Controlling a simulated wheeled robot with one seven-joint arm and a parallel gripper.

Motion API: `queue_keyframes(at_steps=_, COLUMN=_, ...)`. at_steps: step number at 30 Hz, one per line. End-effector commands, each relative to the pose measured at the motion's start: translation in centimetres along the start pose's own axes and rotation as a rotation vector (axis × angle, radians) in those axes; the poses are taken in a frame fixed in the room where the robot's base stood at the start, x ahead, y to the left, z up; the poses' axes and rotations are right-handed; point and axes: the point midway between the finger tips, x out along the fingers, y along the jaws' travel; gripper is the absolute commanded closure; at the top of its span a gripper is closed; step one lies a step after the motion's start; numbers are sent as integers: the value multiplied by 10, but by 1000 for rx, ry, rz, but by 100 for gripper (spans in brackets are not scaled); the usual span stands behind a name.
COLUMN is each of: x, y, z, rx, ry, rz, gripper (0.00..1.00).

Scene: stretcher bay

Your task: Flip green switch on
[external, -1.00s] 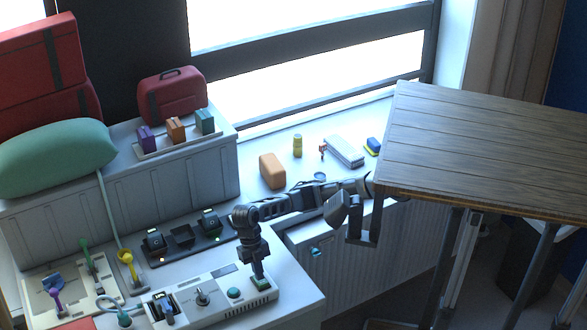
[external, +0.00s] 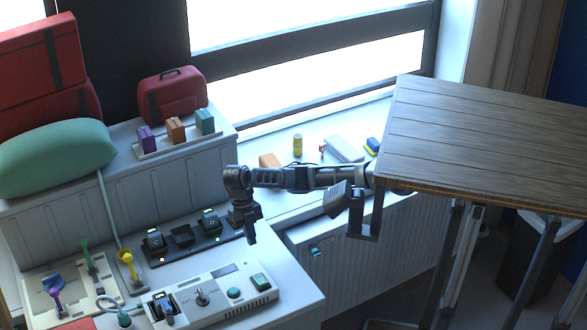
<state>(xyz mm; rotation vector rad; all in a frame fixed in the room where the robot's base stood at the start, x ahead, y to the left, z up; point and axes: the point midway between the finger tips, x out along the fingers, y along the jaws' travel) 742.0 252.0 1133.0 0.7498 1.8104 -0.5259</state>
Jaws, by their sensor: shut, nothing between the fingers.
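The green switch (external: 261,282) is a small rocker at the right end of a pale control panel (external: 205,312). It is in full view; its tilt is too small to tell. My gripper (external: 251,241) points down above and slightly behind the switch, clear of it. Its fingers are shut and hold nothing.
On the same panel are a round teal button (external: 234,293), a metal toggle (external: 202,297) and a black switch (external: 163,305). A dark strip of rockers (external: 182,236) lies behind. A wooden tabletop (external: 480,145) covers part of my arm at right.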

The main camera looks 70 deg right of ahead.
Motion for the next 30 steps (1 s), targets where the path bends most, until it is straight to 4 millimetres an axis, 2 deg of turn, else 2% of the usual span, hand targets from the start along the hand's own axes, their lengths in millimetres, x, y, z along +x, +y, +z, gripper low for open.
queue_keyframes(at_steps=9, x=-1, y=0, z=-2, rx=-1, ry=-6, rz=0, gripper=100)
queue_keyframes(at_steps=15, x=2, y=-2, z=-30, rx=-7, ry=-149, rz=-2, gripper=100)
queue_keyframes(at_steps=18, x=5, y=-4, z=-37, rx=-4, ry=-192, rz=1, gripper=100)
queue_keyframes(at_steps=30, x=11, y=-4, z=-36, rx=-1, ry=-195, rz=1, gripper=100)
